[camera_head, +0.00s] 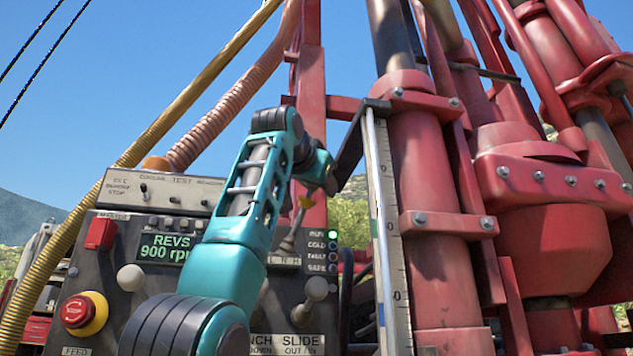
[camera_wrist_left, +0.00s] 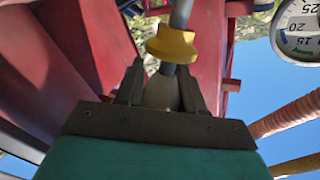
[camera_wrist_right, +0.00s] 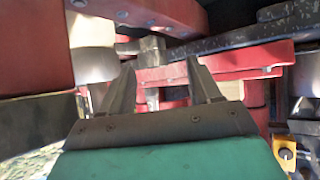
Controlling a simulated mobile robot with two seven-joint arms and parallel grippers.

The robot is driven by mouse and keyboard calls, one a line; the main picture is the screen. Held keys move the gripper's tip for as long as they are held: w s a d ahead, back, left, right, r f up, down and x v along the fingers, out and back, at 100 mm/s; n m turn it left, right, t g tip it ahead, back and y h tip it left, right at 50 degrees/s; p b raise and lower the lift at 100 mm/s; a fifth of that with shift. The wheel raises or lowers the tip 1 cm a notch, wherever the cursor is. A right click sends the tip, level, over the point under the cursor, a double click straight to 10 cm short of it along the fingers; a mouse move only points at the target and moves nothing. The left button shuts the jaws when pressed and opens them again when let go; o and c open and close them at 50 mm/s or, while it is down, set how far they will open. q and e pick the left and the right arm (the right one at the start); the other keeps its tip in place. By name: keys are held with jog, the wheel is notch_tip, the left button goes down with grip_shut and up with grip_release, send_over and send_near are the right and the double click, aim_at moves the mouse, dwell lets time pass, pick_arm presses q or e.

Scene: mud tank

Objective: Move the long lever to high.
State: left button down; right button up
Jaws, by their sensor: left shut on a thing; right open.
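The long lever (camera_head: 297,226) rises from the control panel behind my left arm in the head view, leaning a little to the right. It has a yellow collar (camera_head: 306,202), which also shows large in the left wrist view (camera_wrist_left: 172,45). My left gripper (camera_wrist_left: 160,85) is shut on the lever's pale grip (camera_wrist_left: 161,93), just beside the collar. The lever's base and its markings are partly hidden by my left arm. My right gripper (camera_wrist_right: 161,80) is open and empty in the right wrist view, and is outside the head view.
The panel (camera_head: 110,265) carries a REVS display (camera_head: 165,248) reading 900 rpm, a red emergency stop (camera_head: 77,311), a white knob (camera_head: 131,278) and a short lever (camera_head: 316,290). A graduated scale (camera_head: 386,210) and red machinery (camera_head: 435,230) stand close on the right.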

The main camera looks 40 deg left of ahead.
pick_arm(q)
jog(key=shift+w+d, duration=0.15)
jog(key=shift+d, duration=0.05)
dwell(0.5)
jog(key=c, duration=0.7)
grip_release()
jog(key=shift+w+f, duration=0.1)
jog(key=shift+c, duration=0.2)
jog(key=b+v, duration=0.4)
jog(key=v, duration=0.9)
jog(key=shift+d, duration=0.15)
